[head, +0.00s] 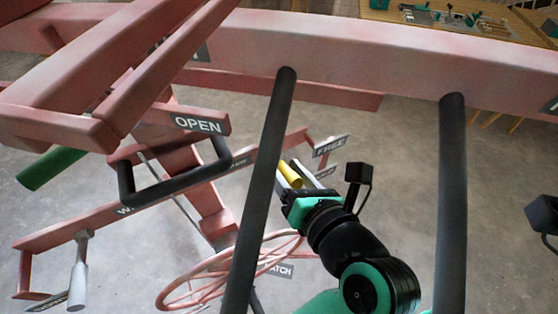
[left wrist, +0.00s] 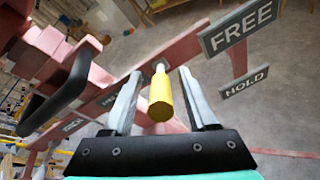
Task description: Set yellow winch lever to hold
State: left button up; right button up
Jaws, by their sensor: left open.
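The yellow winch lever (head: 290,174) has a yellow cylindrical grip on a thin metal stem, mounted on the pink frame. In the left wrist view the lever (left wrist: 160,98) lies between the two fingers, with a gap on each side. My left gripper (head: 303,172) is open around it; the left wrist view also shows this gripper (left wrist: 159,78). A FREE sign (left wrist: 240,27) and, below it, a HOLD sign (left wrist: 244,83) are to the right of the lever. In the head view a black bar and the fingers partly hide the lever. My right gripper is not in view.
A black handle (head: 180,184) under the OPEN sign (head: 198,124) is left of my gripper. Two dark upright bars (head: 262,190) (head: 452,200) stand in front. A pink wheel (head: 190,290) is below. A grey-white lever (head: 79,275) hangs at the left.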

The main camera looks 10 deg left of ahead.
pick_arm(q)
jog(key=shift+s+d, duration=0.1)
jog(key=shift+c, duration=0.4)
grip_shut()
jog(key=shift+f, duration=0.1)
dwell(0.8)
